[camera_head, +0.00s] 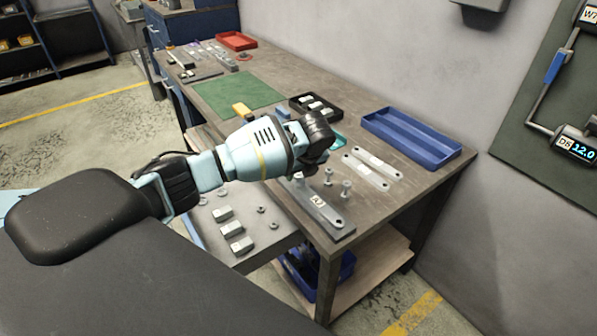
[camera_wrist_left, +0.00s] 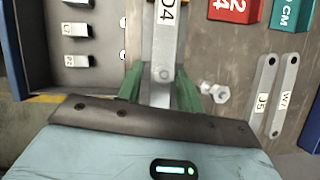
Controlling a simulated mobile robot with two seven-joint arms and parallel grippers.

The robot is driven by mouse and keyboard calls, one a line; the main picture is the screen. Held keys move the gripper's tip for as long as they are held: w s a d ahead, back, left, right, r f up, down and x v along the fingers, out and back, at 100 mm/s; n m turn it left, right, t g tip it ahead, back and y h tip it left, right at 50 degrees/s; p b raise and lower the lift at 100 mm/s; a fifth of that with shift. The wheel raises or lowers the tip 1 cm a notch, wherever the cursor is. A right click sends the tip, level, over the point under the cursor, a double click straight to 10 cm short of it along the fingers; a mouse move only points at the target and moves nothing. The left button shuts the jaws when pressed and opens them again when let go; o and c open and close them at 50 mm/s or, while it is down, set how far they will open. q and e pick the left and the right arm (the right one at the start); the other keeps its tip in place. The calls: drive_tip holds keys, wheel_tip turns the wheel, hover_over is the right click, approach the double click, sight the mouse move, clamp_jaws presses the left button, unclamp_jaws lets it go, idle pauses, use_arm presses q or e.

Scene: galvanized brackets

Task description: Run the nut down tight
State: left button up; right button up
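My left gripper (camera_head: 318,138) is above the near part of the workbench, over a grey metal bar (camera_head: 322,208) with a white label. In the left wrist view my left gripper (camera_wrist_left: 160,92) shows its green fingers spread apart, one on each side of the bar (camera_wrist_left: 168,48), whose label seems to read D4. I cannot tell whether the fingers touch it. Several small nuts (camera_head: 261,209) lie on the lower side surface. My right gripper is out of view.
Metal blocks (camera_head: 231,229) lie on the side surface. Two pale labelled plates (camera_head: 366,172), a blue tray (camera_head: 440,153) and a black tray (camera_head: 297,103) are on the bench. A wall display (camera_head: 577,148) reads 12.0.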

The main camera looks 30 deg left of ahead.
use_arm(q)
drive_tip(key=n+g, duration=0.1)
drive_tip(key=n, duration=0.2)
drive_tip(key=shift+n, duration=0.3)
drive_tip(key=n+g, duration=0.2)
drive_tip(key=n, duration=0.1)
drive_tip(key=shift+n+y, duration=0.3)
drive_tip(key=shift+n, duration=0.1)
drive_tip(key=shift+s+f, duration=0.1)
drive_tip(key=shift+f, duration=0.05)
clamp_jaws()
